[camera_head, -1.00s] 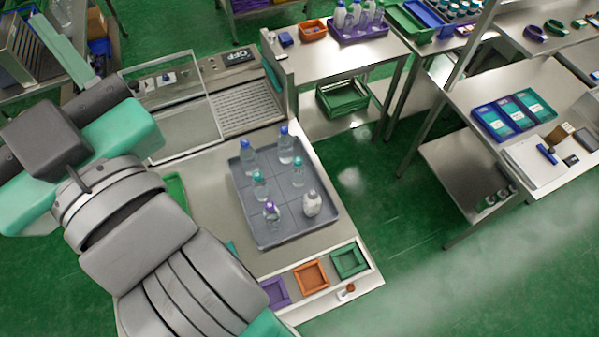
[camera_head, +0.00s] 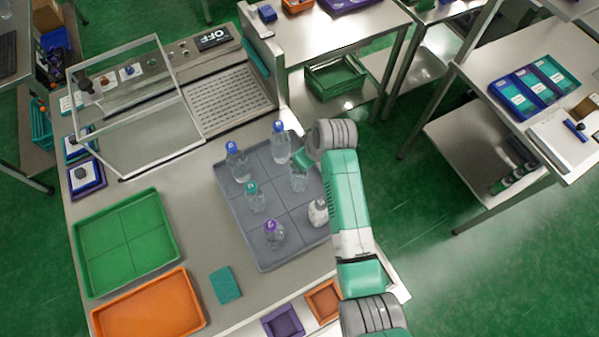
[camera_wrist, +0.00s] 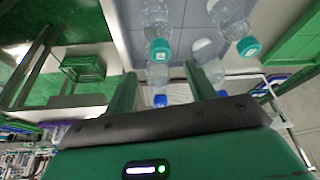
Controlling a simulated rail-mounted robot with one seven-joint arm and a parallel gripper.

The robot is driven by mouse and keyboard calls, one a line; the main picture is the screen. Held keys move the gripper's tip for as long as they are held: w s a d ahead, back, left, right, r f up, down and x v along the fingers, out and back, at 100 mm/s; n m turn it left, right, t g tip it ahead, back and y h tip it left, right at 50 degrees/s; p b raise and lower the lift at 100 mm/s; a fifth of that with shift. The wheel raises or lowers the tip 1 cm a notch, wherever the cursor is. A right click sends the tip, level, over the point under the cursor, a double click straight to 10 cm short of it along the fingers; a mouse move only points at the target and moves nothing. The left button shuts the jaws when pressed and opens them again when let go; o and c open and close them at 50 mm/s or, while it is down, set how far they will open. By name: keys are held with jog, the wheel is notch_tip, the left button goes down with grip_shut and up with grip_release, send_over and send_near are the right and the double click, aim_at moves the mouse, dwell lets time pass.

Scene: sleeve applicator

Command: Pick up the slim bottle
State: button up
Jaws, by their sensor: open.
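Several clear bottles stand upright on a grey divided tray (camera_head: 290,247). Two have teal caps: one (camera_head: 255,198) at mid-tray, one (camera_head: 299,180) at the right, partly covered by my arm. Two are blue-capped, one at the back left (camera_head: 237,165) and one at the back (camera_head: 280,145). I cannot tell for sure which is the slim bottle; the teal-capped ones look narrower. My gripper (camera_wrist: 161,90) is open and empty, with a teal-capped bottle (camera_wrist: 158,18) ahead of its fingers. In the head view my arm hides most of it.
A purple-capped bottle (camera_head: 273,237) and a white bottle (camera_head: 318,213) stand at the tray's front. Green (camera_head: 125,242) and orange (camera_head: 150,308) trays lie at left. A clear-panelled frame (camera_head: 135,110) stands behind left. Small purple (camera_head: 284,320) and orange bins sit in front.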

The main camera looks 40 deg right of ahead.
aim_at(299, 175)
jog(key=x, duration=0.6)
jog(key=shift+s+a+f, duration=0.15)
jog(key=shift+f, duration=0.2)
jog(key=shift+f+b, duration=0.3)
jog(key=shift+c, duration=0.4)
grip_shut()
